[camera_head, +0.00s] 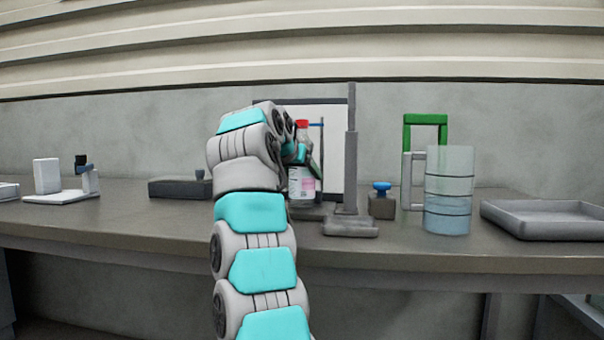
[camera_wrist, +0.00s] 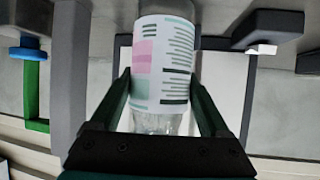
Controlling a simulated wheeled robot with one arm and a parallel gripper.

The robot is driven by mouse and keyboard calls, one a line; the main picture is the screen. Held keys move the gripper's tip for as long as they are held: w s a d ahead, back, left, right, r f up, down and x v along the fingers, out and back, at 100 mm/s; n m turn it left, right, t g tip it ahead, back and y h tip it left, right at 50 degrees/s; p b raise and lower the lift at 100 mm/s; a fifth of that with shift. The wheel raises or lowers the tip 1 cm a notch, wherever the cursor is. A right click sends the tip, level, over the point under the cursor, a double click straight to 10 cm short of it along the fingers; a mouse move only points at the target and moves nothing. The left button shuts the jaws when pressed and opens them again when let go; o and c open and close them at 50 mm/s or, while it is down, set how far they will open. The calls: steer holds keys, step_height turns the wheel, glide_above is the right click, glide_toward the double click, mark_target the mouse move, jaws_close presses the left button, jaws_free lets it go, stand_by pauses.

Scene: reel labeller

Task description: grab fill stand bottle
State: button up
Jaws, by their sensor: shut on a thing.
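A bottle (camera_head: 302,186) with a red cap and a white label with pink and green patches is upright at the fill stand (camera_head: 351,160). The stand has a grey post, a flat foot and a white panel behind. My gripper (camera_head: 303,158) is at the bottle's upper part, partly hidden by my arm in the head view. In the wrist view, the dark fingers of my gripper (camera_wrist: 160,78) are shut on the bottle (camera_wrist: 168,60), one on each side of the label. Whether the bottle's bottom touches its dark support is hard to tell.
Right of the stand are a small block with a blue knob (camera_head: 381,200), a green-topped frame (camera_head: 425,120), a clear cylinder (camera_head: 449,190) and a grey tray (camera_head: 545,236). Left are a dark flat box (camera_head: 175,189) and a white device (camera_head: 75,196). The front bench edge is clear.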

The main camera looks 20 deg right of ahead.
jaws_close()
steer(key=shift+r, duration=0.1)
